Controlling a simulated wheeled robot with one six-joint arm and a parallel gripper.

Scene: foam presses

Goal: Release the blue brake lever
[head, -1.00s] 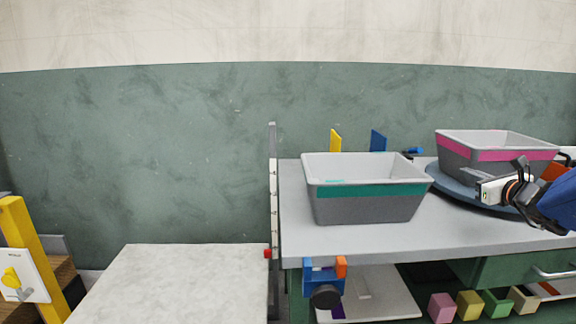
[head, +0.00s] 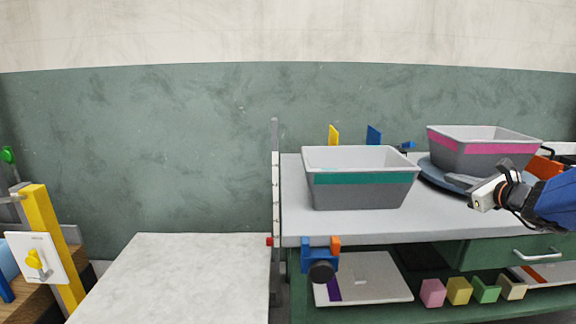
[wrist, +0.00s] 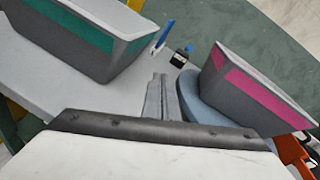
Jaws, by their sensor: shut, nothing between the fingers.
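The blue brake lever (head: 408,145) is a small blue handle at the back of the grey worktop, beside the round blue-grey turntable (head: 427,181). In the wrist view, its blue tip (wrist: 189,47) stands on a small black base (wrist: 180,58), beyond my fingertips. My gripper (wrist: 160,78) has its fingers together with nothing between them. In the head view it (head: 450,180) is in front of the turntable's near side, apart from the lever. A grey bin with a pink band (head: 483,150) sits on the turntable.
A grey bin with a teal band (head: 360,178) stands on the worktop (head: 300,225), left of the turntable. Upright yellow (head: 333,134) and blue (head: 374,134) plates stand behind it. A pale table (head: 190,275) to the left is bare.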

